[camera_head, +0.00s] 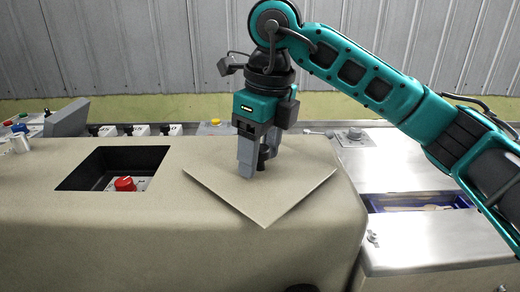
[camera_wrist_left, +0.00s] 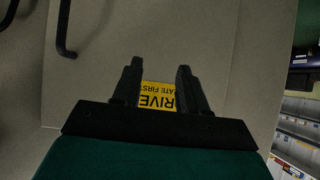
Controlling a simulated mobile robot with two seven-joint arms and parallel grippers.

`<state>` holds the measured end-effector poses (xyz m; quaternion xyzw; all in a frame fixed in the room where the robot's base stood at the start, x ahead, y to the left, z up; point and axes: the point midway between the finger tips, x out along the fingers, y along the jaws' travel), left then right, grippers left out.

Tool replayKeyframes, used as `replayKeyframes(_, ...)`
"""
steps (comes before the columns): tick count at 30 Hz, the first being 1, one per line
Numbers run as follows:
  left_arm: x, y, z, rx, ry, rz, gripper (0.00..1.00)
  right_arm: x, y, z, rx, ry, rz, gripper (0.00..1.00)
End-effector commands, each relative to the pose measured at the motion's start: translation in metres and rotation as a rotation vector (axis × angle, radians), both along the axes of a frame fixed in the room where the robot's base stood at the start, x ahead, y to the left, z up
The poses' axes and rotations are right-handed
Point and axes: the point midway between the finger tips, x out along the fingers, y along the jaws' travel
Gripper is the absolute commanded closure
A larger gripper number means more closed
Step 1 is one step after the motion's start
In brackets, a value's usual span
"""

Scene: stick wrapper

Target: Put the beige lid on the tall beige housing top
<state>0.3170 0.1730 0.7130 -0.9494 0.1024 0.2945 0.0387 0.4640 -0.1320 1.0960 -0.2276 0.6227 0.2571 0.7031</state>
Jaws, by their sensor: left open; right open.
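The beige lid (camera_head: 285,200) is a thin flat plate at the right of the tall beige housing (camera_head: 100,235), turned so that one corner points to the front. It looks laid on the housing top, away from the rectangular opening (camera_head: 110,160). My right gripper (camera_head: 256,170) is open and points down at the middle of the lid. A dark piece shows by its fingers; I cannot tell if it is a lid handle. My left gripper (camera_wrist_left: 157,85) is open in the left wrist view, before a beige surface with a yellow label (camera_wrist_left: 158,96). The head view does not show it.
A red knob (camera_head: 125,184) sits down inside the opening. A metal bench (camera_head: 420,235) with a blue bin (camera_head: 415,201) stands at the right. Controls line the back edge, before a grey wall. A black bar handle (camera_wrist_left: 63,30) shows in the left wrist view.

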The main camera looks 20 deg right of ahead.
Motion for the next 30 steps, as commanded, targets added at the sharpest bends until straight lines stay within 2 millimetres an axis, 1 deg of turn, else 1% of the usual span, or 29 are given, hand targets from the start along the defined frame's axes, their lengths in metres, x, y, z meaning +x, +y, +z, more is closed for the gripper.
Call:
replayKeyframes(3, 0.0, 0.0, 0.004, 0.001, -0.001, 0.0, 0.57, 0.0, 0.0, 0.005, 0.001, -0.001, 0.0, 0.39)
replayKeyframes(5, 0.0, 0.001, 0.003, 0.001, -0.002, 0.001, 0.57, 0.0, 0.0, 0.011, 0.0, -0.001, 0.0, 0.39)
replayKeyframes(8, 0.0, 0.002, 0.004, 0.003, -0.003, 0.003, 0.57, -0.002, -0.002, 0.029, 0.001, -0.004, -0.001, 0.39)
replayKeyframes(12, -0.001, 0.004, 0.008, 0.007, -0.004, 0.006, 0.57, -0.004, -0.004, 0.062, 0.0, -0.005, -0.002, 0.39)
replayKeyframes(15, -0.001, 0.006, 0.011, 0.008, -0.005, 0.008, 0.57, -0.007, -0.006, 0.084, -0.001, -0.005, -0.001, 0.39)
replayKeyframes(19, -0.002, 0.006, 0.015, 0.009, -0.003, 0.008, 0.57, -0.009, -0.008, 0.104, -0.001, -0.003, -0.001, 0.39)
replayKeyframes(24, -0.003, 0.006, 0.017, 0.009, 0.0, 0.008, 0.57, -0.01, -0.009, 0.119, 0.0, -0.001, -0.001, 0.39)
replayKeyframes(30, -0.003, 0.005, 0.016, 0.009, 0.003, 0.007, 0.57, -0.011, -0.01, 0.122, 0.0, 0.0, 0.0, 0.39)
